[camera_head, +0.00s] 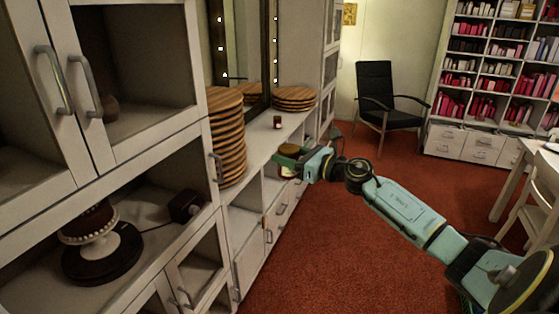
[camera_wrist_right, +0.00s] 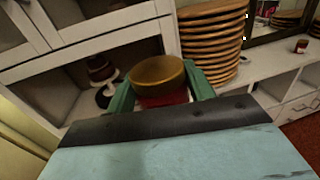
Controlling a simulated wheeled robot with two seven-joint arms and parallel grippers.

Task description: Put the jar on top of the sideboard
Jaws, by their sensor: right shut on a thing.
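The jar (camera_head: 287,172) has dark red contents and a brownish-gold lid. My right gripper (camera_head: 291,160) is shut on it and holds it upright in front of the sideboard's edge, at about the height of its top. In the right wrist view the jar's lid (camera_wrist_right: 157,74) sits between the green fingers of the gripper (camera_wrist_right: 160,98). The white sideboard (camera_head: 262,140) runs along the left wall, with a long countertop. My left gripper does not show.
Stacks of round wooden boards (camera_head: 226,135) and (camera_head: 294,98) stand on the sideboard. A small dark red jar or candle (camera_head: 277,122) stands between them. Countertop around it is clear. A cake stand (camera_head: 98,246) is in the left cabinet. A black chair (camera_head: 380,97) stands behind.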

